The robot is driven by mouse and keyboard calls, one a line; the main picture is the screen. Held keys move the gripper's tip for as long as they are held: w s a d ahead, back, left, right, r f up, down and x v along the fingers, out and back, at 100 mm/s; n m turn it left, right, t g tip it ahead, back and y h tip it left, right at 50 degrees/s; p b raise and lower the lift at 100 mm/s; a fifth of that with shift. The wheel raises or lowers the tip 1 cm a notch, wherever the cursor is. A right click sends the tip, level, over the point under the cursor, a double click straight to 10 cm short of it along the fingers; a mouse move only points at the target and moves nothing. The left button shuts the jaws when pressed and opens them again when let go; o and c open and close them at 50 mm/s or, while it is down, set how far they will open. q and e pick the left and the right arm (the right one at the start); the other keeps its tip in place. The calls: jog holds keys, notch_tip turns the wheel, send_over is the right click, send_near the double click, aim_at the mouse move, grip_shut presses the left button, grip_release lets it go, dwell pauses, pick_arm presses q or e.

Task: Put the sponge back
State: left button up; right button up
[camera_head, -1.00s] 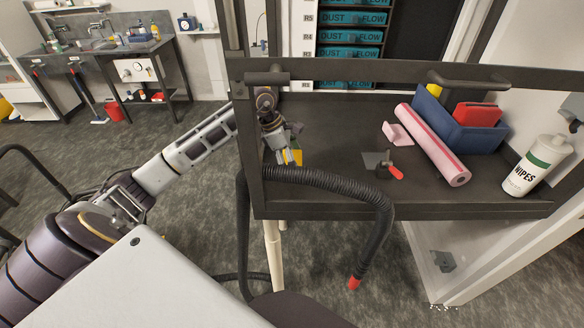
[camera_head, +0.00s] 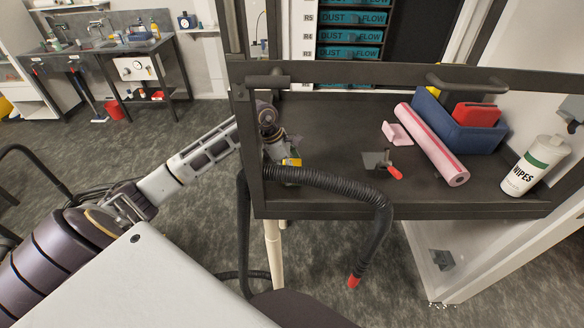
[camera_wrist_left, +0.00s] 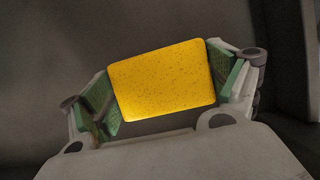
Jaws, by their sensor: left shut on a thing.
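The yellow sponge (camera_wrist_left: 162,80) fills the space between the two green-padded fingers of my left gripper (camera_wrist_left: 162,88) in the left wrist view. The gripper is shut on it. In the head view my left gripper (camera_head: 284,165) is at the left end of the dark bench, behind the front frame and just above the black hose. Only a small part of the sponge (camera_head: 292,162) shows there. I cannot tell whether the sponge touches the bench surface. My right gripper is not in view.
On the bench (camera_head: 330,140) are a blue bin (camera_head: 452,131) with a red item, a pink roll (camera_head: 433,146), a pink piece (camera_head: 397,134), a red-handled tool (camera_head: 393,172) and a wipes tub (camera_head: 537,166). A black hose (camera_head: 340,182) crosses the front edge. The bench's left-middle is clear.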

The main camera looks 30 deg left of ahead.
pick_arm(q)
jog(key=shift+f, duration=0.2)
jog(key=o, duration=0.8)
jog(key=shift+c, duration=0.2)
jog(key=shift+r, duration=0.2)
jog(key=shift+r, duration=0.15)
jog(key=b+v, duration=0.2)
jog(key=v, duration=0.9)
jog(key=shift+r+b, duration=0.35)
jog(key=shift+b, duration=0.05)
jog(key=shift+s+a, duration=0.1)
